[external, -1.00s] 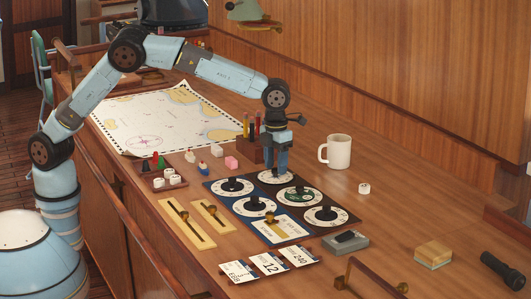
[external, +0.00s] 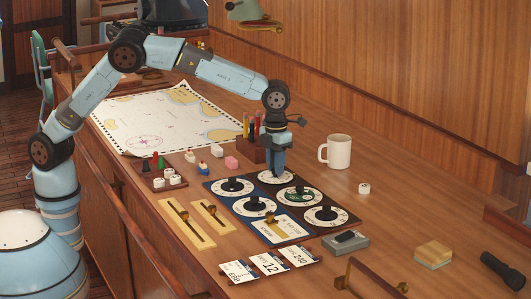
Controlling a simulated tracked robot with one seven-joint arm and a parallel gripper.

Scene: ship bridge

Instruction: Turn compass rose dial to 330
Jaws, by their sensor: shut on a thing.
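Several round dials with black knobs sit on dark square plates on the wooden desk. My gripper (external: 277,171) points straight down over the farthest dial (external: 262,178), which has a white face. It is shut on that dial's knob, which the fingers hide. A dial with a green centre (external: 298,196) is just in front, and a white dial (external: 231,186) is to its left. Two more white dials (external: 255,206) (external: 325,215) lie nearer. The dial markings are too small to read, so I cannot tell which one is the compass rose.
A pen holder (external: 250,152) stands close behind my gripper on the left, and a white mug (external: 337,152) stands to the right. Brass sliders (external: 187,222), number cards (external: 268,264) and a grey box (external: 346,243) lie nearer. A chart (external: 160,118) covers the far left.

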